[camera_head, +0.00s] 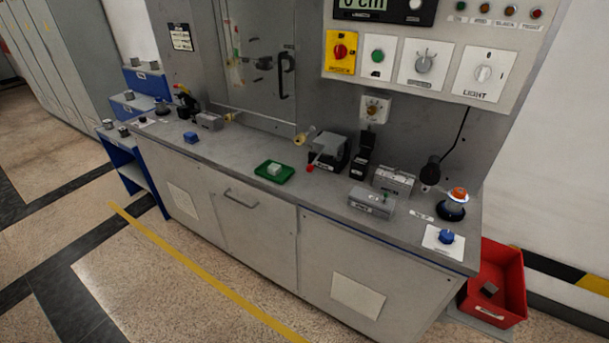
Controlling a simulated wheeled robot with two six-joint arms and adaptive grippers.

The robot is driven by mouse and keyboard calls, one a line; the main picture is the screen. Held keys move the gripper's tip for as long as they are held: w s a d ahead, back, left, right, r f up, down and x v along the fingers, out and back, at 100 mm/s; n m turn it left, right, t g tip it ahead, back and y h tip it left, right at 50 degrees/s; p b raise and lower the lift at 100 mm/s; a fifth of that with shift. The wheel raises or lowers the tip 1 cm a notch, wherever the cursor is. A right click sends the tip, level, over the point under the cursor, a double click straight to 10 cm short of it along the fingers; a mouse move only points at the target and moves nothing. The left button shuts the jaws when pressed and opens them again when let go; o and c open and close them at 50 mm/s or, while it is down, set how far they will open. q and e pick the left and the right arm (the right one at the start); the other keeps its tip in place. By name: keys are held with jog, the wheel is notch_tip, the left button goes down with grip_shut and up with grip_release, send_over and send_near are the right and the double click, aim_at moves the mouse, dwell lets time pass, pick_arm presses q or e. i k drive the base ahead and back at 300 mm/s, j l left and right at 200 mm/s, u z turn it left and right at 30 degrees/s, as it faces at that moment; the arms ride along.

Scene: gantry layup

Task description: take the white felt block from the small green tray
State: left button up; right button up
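The small green tray (265,174) lies near the front edge of the grey bench, about the middle of its length. The white felt block (274,169) sits in the tray, small and pale, with its top and front showing. Neither of my grippers shows in the head view, and no arm of mine is near the tray.
The grey bench top (230,157) is clear left of the tray. A small blue block (190,137) lies further left. Right of the tray stand a dark device with a red tip (310,168) and a grey box (371,202). A red bin (508,265) is on the floor at right.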

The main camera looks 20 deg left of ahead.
aim_at(275, 169)
jog(key=i+j+z, duration=0.1)
jog(key=j, duration=0.6)
jog(key=i+j+z, duration=0.1)
jog(key=j, duration=0.55)
jog(key=i+j, duration=0.2)
jog(key=j, duration=0.55)
jog(key=i+j+z, duration=0.15)
jog(key=j, duration=0.5)
jog(key=j+z, duration=0.1)
jog(key=j, duration=0.65)
